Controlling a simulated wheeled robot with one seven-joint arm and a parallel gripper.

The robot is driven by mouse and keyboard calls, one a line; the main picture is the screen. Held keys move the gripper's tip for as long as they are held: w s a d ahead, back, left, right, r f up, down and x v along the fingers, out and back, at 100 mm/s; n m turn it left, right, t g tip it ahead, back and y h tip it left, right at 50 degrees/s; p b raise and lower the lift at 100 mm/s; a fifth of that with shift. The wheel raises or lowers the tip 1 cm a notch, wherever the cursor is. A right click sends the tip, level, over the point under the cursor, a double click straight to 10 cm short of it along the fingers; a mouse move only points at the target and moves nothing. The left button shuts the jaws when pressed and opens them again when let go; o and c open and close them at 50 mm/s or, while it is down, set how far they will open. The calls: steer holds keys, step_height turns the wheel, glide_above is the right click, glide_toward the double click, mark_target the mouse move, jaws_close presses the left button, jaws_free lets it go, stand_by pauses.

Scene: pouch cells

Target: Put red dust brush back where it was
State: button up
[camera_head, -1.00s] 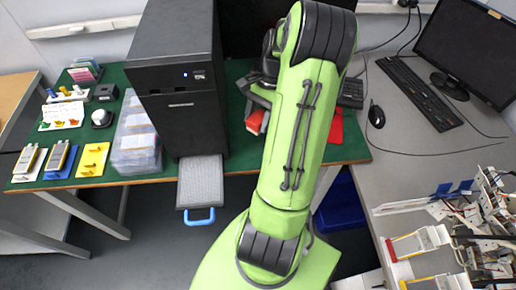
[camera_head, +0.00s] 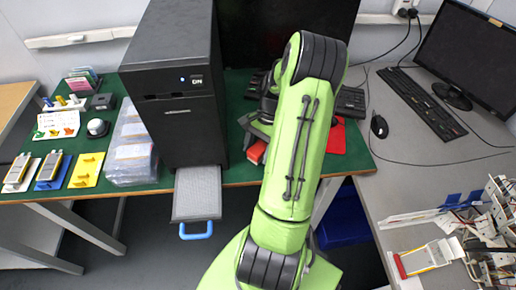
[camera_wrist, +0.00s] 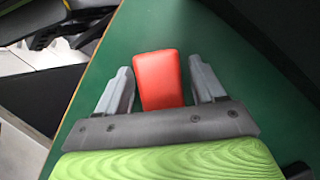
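The red dust brush shows in the wrist view as a red block (camera_wrist: 160,82) on the green table top. It lies between the two grey fingers of my gripper (camera_wrist: 160,70), with a gap on each side. My gripper is open and not closed on it. In the head view a small red part (camera_head: 257,152) shows at the left of my green arm, near the table's front edge, with a grey part of my gripper just above it. The rest of the brush is hidden. A flat red patch (camera_head: 337,138) lies on the table right of my arm.
A black tower machine (camera_head: 183,110) with a grey tray (camera_head: 197,193) sticking out in front stands left of my arm. Clear plastic boxes (camera_head: 131,150) stand beside it. A keyboard (camera_head: 421,103), mouse (camera_head: 379,126) and monitor (camera_head: 465,55) are on the grey desk at right.

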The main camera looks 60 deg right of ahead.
steer(key=shift+o, duration=0.3)
steer(key=shift+r, duration=0.15)
steer(key=p+v, duration=0.4)
steer(key=v, duration=0.8)
steer(key=shift+a, duration=0.1)
